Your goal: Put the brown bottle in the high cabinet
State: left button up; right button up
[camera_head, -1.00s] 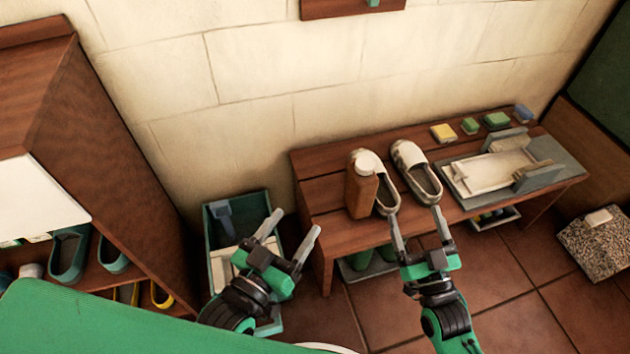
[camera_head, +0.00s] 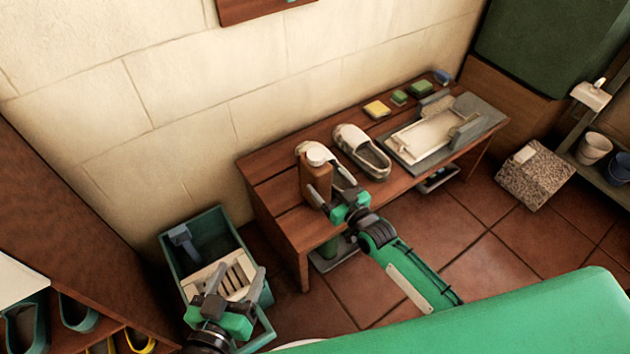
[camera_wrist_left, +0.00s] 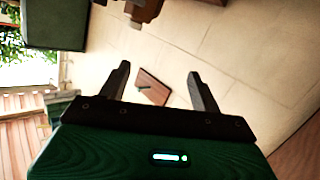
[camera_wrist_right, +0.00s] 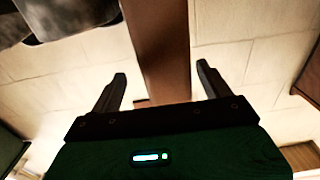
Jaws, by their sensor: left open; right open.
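The brown bottle (camera_head: 316,176) with a white cap stands upright on the left part of the wooden bench (camera_head: 270,165), beside the pale shoes. My right gripper (camera_head: 328,193) is open at the bottle's front. In the right wrist view the bottle (camera_wrist_right: 158,50) shows between the two spread fingers, with gaps on both sides. My left gripper (camera_head: 238,284) is open and empty above the teal crate, and its wrist view shows nothing between the fingers close up. A tall brown cabinet (camera_head: 60,215) stands at the left edge; I cannot tell whether it is the high cabinet.
Sponges (camera_head: 377,109) and a grey-white tray (camera_head: 424,138) lie further right on the bench. The teal crate (camera_head: 170,258) stands on the floor left of the bench. A speckled block (camera_head: 537,178) is at right.

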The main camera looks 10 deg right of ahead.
jog(key=x, duration=0.2)
jog(key=b+x, duration=0.1)
jog(key=x, duration=0.2)
jog(key=shift+a+f, duration=0.1)
jog(key=shift+a, duration=0.35)
jog(key=c, duration=1.7)
pick_arm(q)
notch_tip(320, 180, up, 7)
jog(key=w+a+t, duration=0.1)
jog(key=w+t, duration=0.2)
jog(key=t, duration=0.1)
jog(key=shift+a, duration=0.35)
pick_arm(e)
jog(key=shift+w, duration=0.1)
